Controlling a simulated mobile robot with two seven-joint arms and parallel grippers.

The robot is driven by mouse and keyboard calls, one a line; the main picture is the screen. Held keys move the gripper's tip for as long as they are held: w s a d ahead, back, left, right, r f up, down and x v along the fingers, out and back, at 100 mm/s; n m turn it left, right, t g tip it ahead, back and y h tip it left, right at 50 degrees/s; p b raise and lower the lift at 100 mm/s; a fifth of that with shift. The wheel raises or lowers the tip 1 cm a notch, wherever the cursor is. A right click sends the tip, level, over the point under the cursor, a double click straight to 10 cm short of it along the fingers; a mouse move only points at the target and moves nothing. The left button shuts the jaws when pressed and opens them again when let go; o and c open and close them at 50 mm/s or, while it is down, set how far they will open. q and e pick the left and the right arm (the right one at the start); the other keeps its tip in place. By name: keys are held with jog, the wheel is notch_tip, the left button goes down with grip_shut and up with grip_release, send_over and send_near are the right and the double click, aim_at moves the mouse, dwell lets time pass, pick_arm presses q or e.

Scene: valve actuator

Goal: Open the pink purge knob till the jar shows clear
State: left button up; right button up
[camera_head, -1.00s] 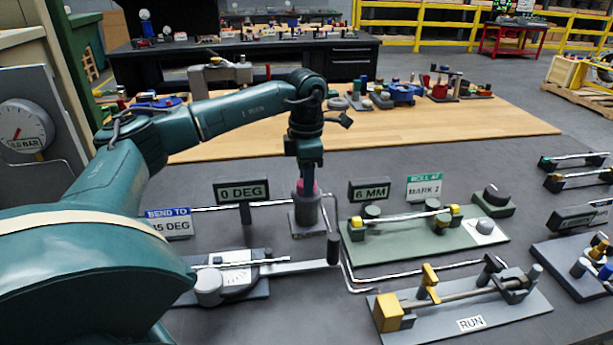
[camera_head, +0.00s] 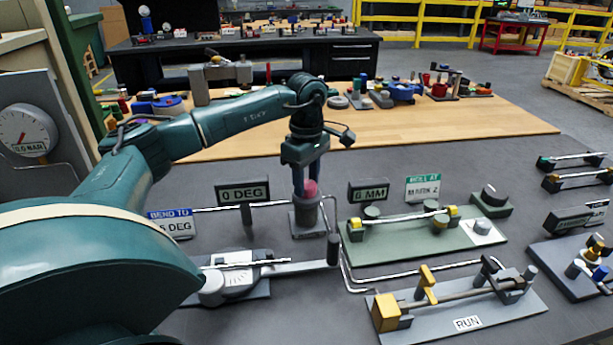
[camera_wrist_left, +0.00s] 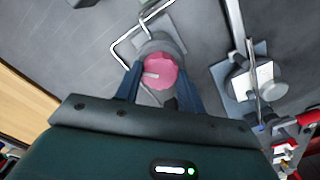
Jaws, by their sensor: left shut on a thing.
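The pink purge knob (camera_head: 311,188) sits on top of a dark grey cylindrical body (camera_head: 307,214) on a square base. It also shows in the left wrist view (camera_wrist_left: 160,71), with a pale mark at its left side. My left gripper (camera_head: 307,180) points straight down over it. In the left wrist view its two blue fingers (camera_wrist_left: 160,85) lie on either side of the knob and are shut on it. I cannot pick out a jar with clear contents in either view. My right gripper is not in view.
A "0 DEG" sign (camera_head: 242,193) stands left of the knob and a "6 MM" sign (camera_head: 368,192) right of it. A bending fixture (camera_head: 228,282) with a long lever lies in front. A green plate fixture (camera_head: 425,238) is at the right. A gauge (camera_head: 26,130) is at far left.

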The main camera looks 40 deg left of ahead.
aim_at(306, 184)
pick_arm(q)
jog(key=m, duration=0.4)
jog(key=shift+m, duration=1.9)
jog(key=o, duration=1)
notch_tip(306, 184, up, 13)
jog(key=shift+r, duration=0.15)
